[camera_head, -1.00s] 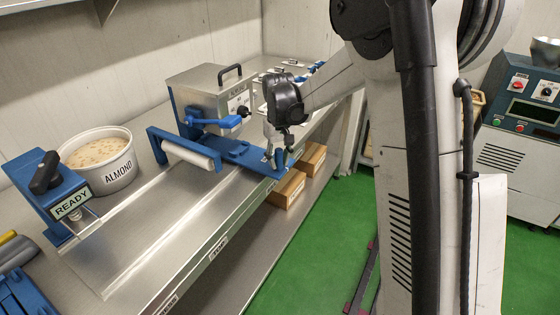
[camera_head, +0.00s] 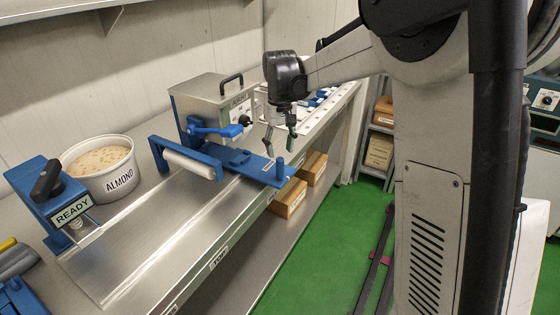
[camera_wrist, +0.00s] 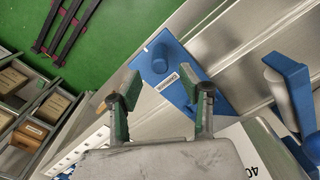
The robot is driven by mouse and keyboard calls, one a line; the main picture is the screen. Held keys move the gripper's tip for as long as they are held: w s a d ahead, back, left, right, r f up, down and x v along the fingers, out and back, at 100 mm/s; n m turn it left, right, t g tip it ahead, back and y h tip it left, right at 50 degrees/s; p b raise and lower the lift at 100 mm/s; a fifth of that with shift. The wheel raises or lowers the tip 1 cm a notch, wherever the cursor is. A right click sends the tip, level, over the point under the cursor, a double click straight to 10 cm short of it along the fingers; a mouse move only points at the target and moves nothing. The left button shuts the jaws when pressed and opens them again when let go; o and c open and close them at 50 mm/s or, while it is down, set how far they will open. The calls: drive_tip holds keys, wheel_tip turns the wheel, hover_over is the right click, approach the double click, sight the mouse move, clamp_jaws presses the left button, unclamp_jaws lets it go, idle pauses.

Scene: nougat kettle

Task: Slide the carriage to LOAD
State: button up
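The carriage (camera_head: 236,162) is a blue plate across the metal bench, with an upright blue peg (camera_head: 280,170) at its front end. In the wrist view the peg (camera_wrist: 159,56) stands by a small label on the plate. A steel box (camera_head: 212,100) with a black handle is behind the plate. My gripper (camera_head: 281,140) is just above the peg, apart from it. In the wrist view my gripper (camera_wrist: 166,108) has its two green-padded fingers spread with nothing between them. Small labels (camera_head: 218,258) sit on the bench's front edge; I cannot read LOAD on them.
A white ALMOND tub (camera_head: 105,180) and a blue stand with a READY sign (camera_head: 72,210) are at the left. A white roller in a blue frame (camera_head: 190,161) stands beside the carriage. Cartons (camera_head: 288,198) are on the lower shelf.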

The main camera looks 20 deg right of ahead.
drive_tip(key=shift+r, duration=1.9)
